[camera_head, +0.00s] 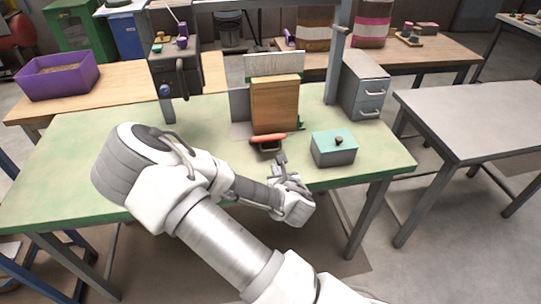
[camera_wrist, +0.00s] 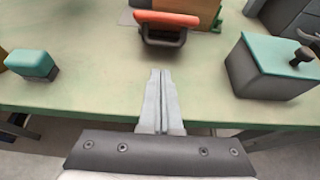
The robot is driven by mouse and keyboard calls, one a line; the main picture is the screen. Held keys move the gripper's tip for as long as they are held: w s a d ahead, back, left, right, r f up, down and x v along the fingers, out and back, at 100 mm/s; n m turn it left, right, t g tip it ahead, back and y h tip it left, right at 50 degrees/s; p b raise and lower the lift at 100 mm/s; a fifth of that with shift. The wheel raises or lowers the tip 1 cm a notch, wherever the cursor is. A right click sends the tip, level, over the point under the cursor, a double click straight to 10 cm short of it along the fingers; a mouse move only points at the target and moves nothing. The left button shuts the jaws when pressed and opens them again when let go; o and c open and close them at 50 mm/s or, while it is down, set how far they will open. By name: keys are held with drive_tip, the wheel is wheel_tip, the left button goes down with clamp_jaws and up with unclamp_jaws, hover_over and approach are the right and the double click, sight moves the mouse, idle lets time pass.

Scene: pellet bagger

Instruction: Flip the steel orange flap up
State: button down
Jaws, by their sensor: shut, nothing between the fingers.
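The orange flap (camera_head: 268,137) sits low at the front of a wooden-faced box (camera_head: 275,105) on the green table. In the wrist view the orange flap (camera_wrist: 167,18) is at the top centre, above a dark frame or handle (camera_wrist: 163,38). My gripper (camera_head: 280,158) is in front of the flap, near the table's front edge, apart from it. In the wrist view my gripper (camera_wrist: 160,72) has its fingers together and empty, pointing toward the flap. The flap's hinge is too small to make out.
A grey box with a teal lid and dark knob (camera_head: 335,147) stands right of the flap. A teal-topped block (camera_wrist: 32,64) lies at the left in the wrist view. A grey drawer cabinet (camera_head: 364,85) stands behind right. The green table (camera_head: 70,165) is clear at left.

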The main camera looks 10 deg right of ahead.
idle(0.3)
drive_tip(key=x, duration=1)
drive_tip(key=shift+r, duration=0.1)
drive_tip(key=shift+r+g+p, duration=0.3)
drive_tip(key=shift+r+p, duration=0.1)
drive_tip(key=shift+p, duration=0.3)
